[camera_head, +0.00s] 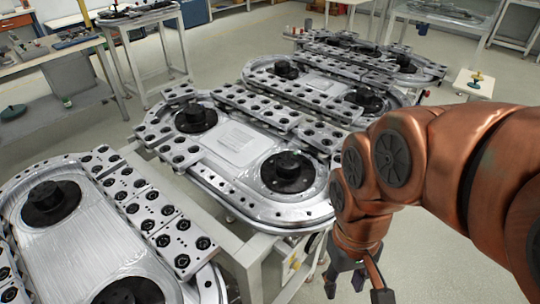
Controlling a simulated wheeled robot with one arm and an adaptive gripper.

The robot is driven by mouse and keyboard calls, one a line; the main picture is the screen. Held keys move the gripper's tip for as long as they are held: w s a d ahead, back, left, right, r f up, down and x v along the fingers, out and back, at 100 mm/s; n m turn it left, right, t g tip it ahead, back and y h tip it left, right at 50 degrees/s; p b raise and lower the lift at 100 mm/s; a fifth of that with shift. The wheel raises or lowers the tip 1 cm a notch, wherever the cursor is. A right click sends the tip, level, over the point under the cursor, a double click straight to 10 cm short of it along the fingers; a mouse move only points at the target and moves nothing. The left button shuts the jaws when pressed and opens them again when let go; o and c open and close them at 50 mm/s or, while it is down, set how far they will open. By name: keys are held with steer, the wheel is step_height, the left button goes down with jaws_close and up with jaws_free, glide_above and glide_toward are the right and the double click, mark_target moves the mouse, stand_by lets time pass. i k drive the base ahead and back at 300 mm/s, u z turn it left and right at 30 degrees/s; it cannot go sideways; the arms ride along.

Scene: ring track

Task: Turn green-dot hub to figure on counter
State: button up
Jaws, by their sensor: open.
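Several black hubs sit on oval metal ring tracks. One hub (287,171) is at the right end of the middle track (232,142), nearest my gripper. Another hub (196,117) is at that track's left end. A third hub (51,201) is on the near left track (92,247). My gripper (355,286) hangs open at the bottom, right of the middle track and apart from the hubs. Its fingers are partly cut by the frame edge.
Metal blocks with black round inserts (180,230) line the tracks. More tracks (370,55) stand behind. A small white stand (466,88) is at the right, and a workbench (50,58) at the far left. Open floor (435,225) lies right of the tracks.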

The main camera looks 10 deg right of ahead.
mark_target(288, 164)
steer(key=u, duration=3.3)
steer(key=k, duration=0.9)
steer(key=z, duration=1.85)
steer(key=i, duration=0.5)
